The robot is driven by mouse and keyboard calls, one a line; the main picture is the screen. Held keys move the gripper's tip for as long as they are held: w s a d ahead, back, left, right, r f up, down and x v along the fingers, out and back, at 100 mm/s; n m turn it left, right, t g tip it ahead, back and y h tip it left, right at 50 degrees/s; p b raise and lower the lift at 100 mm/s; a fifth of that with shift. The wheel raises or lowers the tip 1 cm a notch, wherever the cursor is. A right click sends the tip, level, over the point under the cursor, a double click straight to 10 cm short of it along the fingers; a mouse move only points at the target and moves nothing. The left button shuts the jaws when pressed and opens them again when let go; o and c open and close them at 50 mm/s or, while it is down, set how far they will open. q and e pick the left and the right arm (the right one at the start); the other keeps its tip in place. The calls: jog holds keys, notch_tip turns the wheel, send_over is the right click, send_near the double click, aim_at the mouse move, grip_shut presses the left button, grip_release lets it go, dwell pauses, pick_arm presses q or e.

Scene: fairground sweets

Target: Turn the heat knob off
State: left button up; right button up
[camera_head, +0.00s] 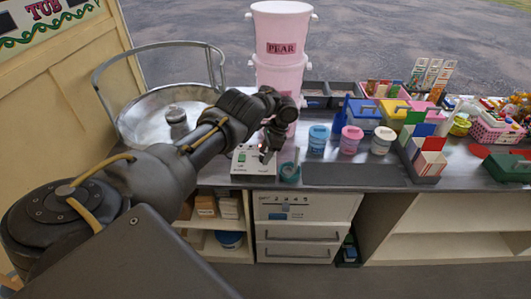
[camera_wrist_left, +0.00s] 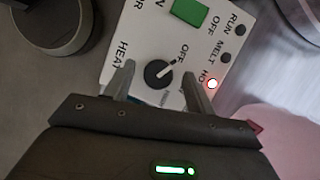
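The white control box (camera_head: 250,167) sits at the counter's front edge, left of centre. The wrist view shows its face (camera_wrist_left: 135,35) close up, with a black round heat knob (camera_wrist_left: 158,74) beside the word HEAT. The knob's white pointer line points up and right, toward the OFF marking. A lamp (camera_wrist_left: 212,84) by the HOT label glows red. My left gripper (camera_wrist_left: 158,84) is open, with one finger on each side of the knob and visible gaps. In the head view my left gripper (camera_head: 268,152) is over the box and hides the knob. My right gripper is not in view.
A round metal pan (camera_head: 150,115) with a rail stands left of the box. Stacked pink PEAR tubs (camera_head: 282,75) are behind. A dark mat (camera_head: 350,175) is bare.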

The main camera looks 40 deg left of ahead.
pick_arm(q)
jog(key=v, duration=1.1)
jog(key=shift+b, duration=0.45)
jog(key=shift+f, duration=0.1)
